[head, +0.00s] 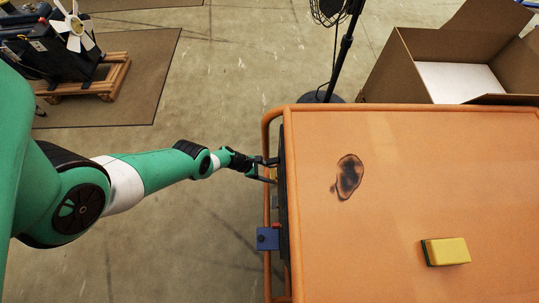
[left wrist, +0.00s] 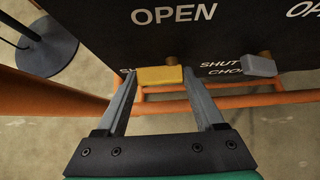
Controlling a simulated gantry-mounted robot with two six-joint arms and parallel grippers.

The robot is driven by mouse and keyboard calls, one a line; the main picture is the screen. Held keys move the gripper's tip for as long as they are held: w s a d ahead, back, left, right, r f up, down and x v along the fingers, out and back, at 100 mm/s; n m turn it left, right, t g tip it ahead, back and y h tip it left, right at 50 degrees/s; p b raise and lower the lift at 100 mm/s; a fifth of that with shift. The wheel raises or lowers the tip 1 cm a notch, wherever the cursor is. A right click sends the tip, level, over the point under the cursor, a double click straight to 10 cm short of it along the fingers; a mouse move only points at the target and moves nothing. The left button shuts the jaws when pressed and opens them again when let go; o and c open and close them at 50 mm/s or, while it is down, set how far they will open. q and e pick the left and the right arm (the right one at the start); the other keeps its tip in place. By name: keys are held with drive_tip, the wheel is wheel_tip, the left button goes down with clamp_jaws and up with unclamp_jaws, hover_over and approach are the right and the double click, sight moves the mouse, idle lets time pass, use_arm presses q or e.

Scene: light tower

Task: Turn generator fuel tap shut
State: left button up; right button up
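My left gripper (head: 266,171) is at the left side of the orange generator (head: 400,180), by its dark panel (head: 284,185). In the left wrist view, the gripper (left wrist: 163,84) is open, with one finger on each side of a yellow tap handle (left wrist: 160,76). The handle lies crosswise between the fingertips; whether they touch its ends I cannot tell. White "OPEN" lettering (left wrist: 174,14) is above it on the panel (left wrist: 230,35), and a label starting "SH" is partly hidden by the left finger. My right gripper is not in view.
A grey handle (left wrist: 259,67) is to the right of the yellow one, by "SHUT" and "CHO..." lettering. An orange tube rail (head: 267,200) runs along the generator's side, with a blue box (head: 267,238) on it. A sponge (head: 446,251) lies on top. A stand base (left wrist: 46,45) is nearby.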

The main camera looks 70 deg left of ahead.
use_arm(q)
drive_tip(key=o, duration=0.4)
drive_tip(key=shift+o, duration=0.2)
drive_tip(key=shift+r, duration=0.1)
drive_tip(key=p+v, duration=0.9)
drive_tip(key=v, duration=0.2)
drive_tip(key=shift+s, duration=0.2)
drive_tip(key=shift+r, duration=0.15)
